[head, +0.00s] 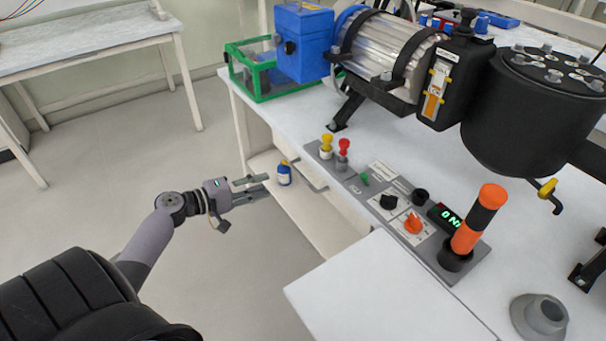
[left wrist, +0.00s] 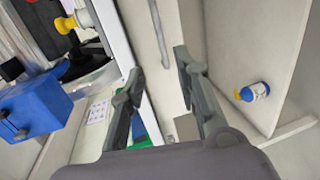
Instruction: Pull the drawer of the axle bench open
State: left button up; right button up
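The axle bench (head: 345,115) has a white top, and a grey bar handle (head: 312,180) shows under its front edge. In the left wrist view the bar handle (left wrist: 158,30) runs along a pale drawer front (left wrist: 185,20), which looks shut, though much of it is hidden. My left gripper (head: 266,185) is open and empty, in front of the bench and left of the handle. In the left wrist view the bar lies in line with the gap between the fingers (left wrist: 160,75); I cannot tell whether they touch it. My right gripper is not in view.
A blue bottle with a yellow cap (head: 284,175) stands on the lower shelf near the left fingers. A control panel (head: 385,200) and a green-framed bin (head: 262,82) are on the bench top. A white surface (head: 380,295) juts out at right. Floor left of the bench is clear.

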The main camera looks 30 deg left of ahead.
aim_at(299, 172)
pick_arm(q)
jog(key=x, duration=1.3)
jog(key=shift+w+f, duration=0.1)
jog(key=shift+w, duration=0.1)
jog(key=shift+c, duration=0.2)
grip_shut()
